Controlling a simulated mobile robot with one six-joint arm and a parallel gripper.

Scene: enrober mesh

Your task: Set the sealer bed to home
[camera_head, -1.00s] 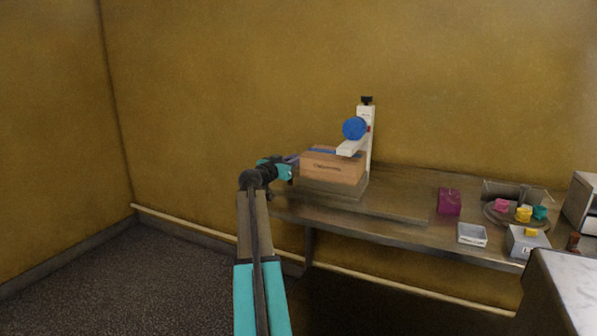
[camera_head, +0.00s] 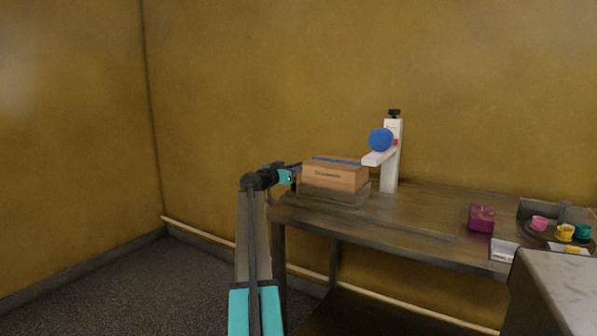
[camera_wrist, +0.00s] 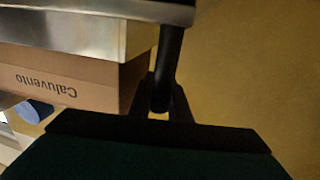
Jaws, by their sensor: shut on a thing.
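The sealer bed (camera_head: 340,196) is a grey slab on the bench with a cardboard box (camera_head: 335,177) on it. The box has a blue strip along its top. The white sealer post (camera_head: 391,155), with a blue tape roll and a short arm, stands to the right of the box. My gripper (camera_head: 293,172) is at the bed's left end. The wrist view shows the fingers (camera_wrist: 162,98) shut around a dark handle (camera_wrist: 169,55) beside the metal bed (camera_wrist: 95,38) and the box (camera_wrist: 55,80), seen upside down.
The bench (camera_head: 420,235) also holds a purple box (camera_head: 481,218) and, at right, a round tray with pink, yellow and teal pieces. A pale counter (camera_head: 560,290) fills the lower right. The floor (camera_head: 130,285) at left is clear.

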